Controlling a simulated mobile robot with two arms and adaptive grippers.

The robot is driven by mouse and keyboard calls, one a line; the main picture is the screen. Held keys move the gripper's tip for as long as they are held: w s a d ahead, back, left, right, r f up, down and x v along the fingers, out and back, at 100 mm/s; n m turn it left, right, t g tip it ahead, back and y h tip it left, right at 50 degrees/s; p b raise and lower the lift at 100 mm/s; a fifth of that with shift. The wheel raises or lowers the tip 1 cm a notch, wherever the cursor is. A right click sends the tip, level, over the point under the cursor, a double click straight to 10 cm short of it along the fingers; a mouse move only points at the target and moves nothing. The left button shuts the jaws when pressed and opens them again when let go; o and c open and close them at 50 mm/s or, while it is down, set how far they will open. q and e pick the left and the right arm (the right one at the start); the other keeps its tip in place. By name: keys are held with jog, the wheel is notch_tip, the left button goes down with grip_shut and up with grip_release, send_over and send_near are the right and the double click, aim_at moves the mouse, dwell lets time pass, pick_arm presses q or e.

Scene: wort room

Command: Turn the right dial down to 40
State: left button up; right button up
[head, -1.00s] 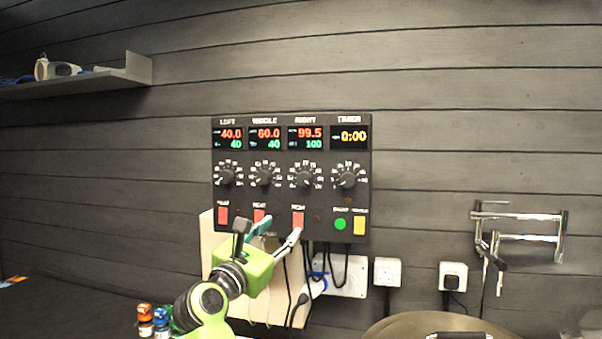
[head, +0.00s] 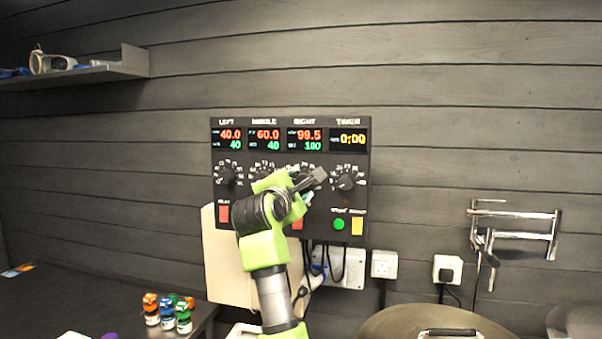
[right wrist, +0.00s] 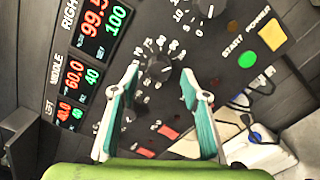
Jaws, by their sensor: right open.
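The black right dial (right wrist: 158,67) sits on the dark control panel (head: 218,190) and is mostly hidden by my arm in the head view. My right gripper (right wrist: 160,73) is open, with one teal-lined finger on each side of the dial. I cannot tell whether the fingers touch it. The RIGHT display (head: 305,139) reads 99.5 in red and 100 in green; it also shows in the right wrist view (right wrist: 103,28). My left gripper is in neither view.
The timer dial (head: 348,180) is close to the right of my gripper. Red switches (head: 224,214), a green start button (head: 339,224) and a yellow button (head: 357,226) line the panel's bottom. Small bottles (head: 168,312) stand at lower left. A large round lid (head: 380,325) is at lower right.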

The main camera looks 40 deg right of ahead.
aim_at(303, 180)
jog(key=shift+p+x, duration=0.4)
jog(key=shift+x, duration=0.9)
jog(key=shift+a, duration=0.1)
jog(key=c, duration=1.1)
